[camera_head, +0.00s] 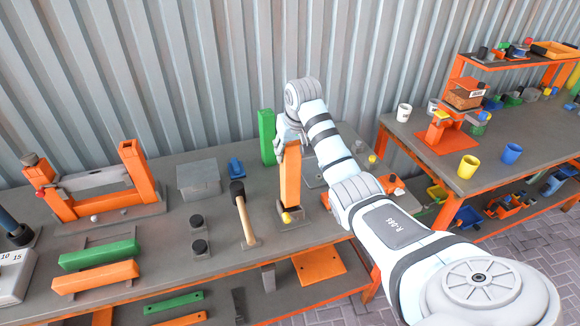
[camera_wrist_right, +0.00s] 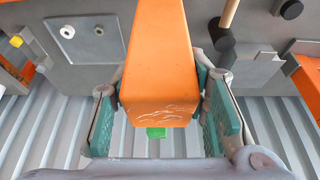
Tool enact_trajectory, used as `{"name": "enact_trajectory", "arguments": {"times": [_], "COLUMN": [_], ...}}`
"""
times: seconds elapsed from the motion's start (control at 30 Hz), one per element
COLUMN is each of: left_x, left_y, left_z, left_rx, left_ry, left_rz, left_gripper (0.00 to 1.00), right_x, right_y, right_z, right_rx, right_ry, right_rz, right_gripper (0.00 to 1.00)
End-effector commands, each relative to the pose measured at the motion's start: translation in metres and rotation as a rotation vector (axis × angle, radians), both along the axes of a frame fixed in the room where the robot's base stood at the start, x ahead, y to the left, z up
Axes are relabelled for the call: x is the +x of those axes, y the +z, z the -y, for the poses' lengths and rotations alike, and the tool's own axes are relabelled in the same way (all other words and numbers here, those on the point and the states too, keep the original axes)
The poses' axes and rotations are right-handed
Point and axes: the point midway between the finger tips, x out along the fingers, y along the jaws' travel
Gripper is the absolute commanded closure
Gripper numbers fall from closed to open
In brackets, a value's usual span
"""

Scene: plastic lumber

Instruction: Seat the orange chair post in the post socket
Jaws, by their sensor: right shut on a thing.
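The post's foot is at a low grey base (camera_head: 300,222) with a yellow knob (camera_head: 287,217), which I take for the post socket. I cannot tell whether the foot is inside it or just above it. My left gripper is not in view.
A green post (camera_head: 267,137) stands close behind the orange one. An orange clamp frame (camera_head: 140,172) stands farther left. Green (camera_head: 98,254) and orange (camera_head: 95,277) bars lie at the front left.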

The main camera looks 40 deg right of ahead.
Motion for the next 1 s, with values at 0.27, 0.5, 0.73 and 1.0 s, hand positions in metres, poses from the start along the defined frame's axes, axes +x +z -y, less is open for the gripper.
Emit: {"name": "enact_trajectory", "arguments": {"times": [0.27, 0.5, 0.73, 1.0], "left_x": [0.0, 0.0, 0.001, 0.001], "left_y": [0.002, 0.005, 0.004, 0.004], "left_z": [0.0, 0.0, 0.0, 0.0], "left_rx": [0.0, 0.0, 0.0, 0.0], "left_ry": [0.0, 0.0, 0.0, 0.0], "left_rz": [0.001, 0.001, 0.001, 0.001], "left_gripper": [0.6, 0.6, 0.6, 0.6], "right_x": [0.0, 0.0, 0.0, 0.0], "right_y": [-0.031, -0.06, -0.061, -0.062], "right_z": [0.0, 0.0, 0.0, 0.0], "right_rx": [0.0, -0.001, -0.001, 0.0], "right_ry": [-0.001, -0.001, -0.001, -0.001], "right_rz": [-0.001, 0.004, 0.004, 0.001], "right_gripper": [1.0, 1.0, 1.0, 0.39]}}
